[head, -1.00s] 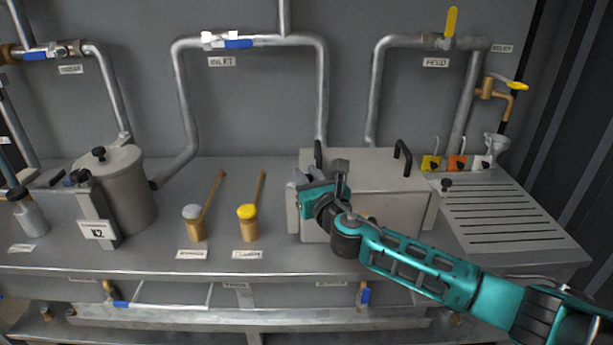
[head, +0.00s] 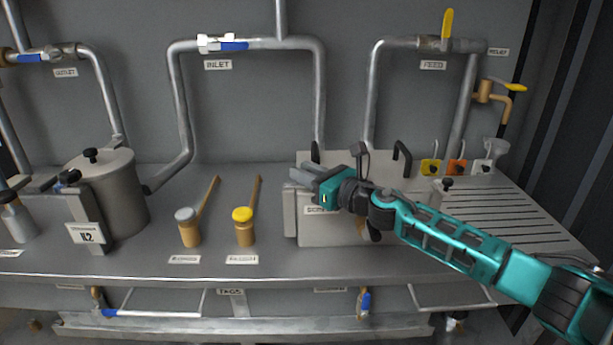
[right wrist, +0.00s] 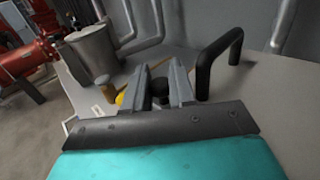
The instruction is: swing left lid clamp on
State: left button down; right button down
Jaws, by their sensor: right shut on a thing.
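The metal box (head: 340,230) with a flat lid stands on the bench right of centre. Its lid has two black handles; the right one (head: 402,158) is clear, and the left one is partly hidden behind my gripper. My right gripper (head: 302,176) is at the lid's left front edge. In the right wrist view its two grey fingers (right wrist: 162,88) close around a small dark part (right wrist: 160,88), seemingly the left lid clamp. The fingers hide most of it, so I cannot tell its position exactly. My left gripper is not in view.
Two wooden-handled tools, white-topped (head: 188,228) and yellow-topped (head: 244,228), stand left of the box. A grey pot (head: 112,195) stands farther left. A slotted drain plate (head: 500,215) lies to the right. Pipes run up the wall behind. Bench between tools and box is clear.

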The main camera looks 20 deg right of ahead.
jog(key=shift+r, duration=0.25)
jog(key=c, duration=1.3)
grip_release()
jog(key=shift+w, duration=0.1)
jog(key=shift+o, duration=1.2)
jog(key=shift+f, duration=0.1)
pick_arm(q)
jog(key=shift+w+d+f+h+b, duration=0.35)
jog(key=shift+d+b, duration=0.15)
jog(key=shift+b, duration=0.55)
pick_arm(e)
jog(key=v, duration=1.3)
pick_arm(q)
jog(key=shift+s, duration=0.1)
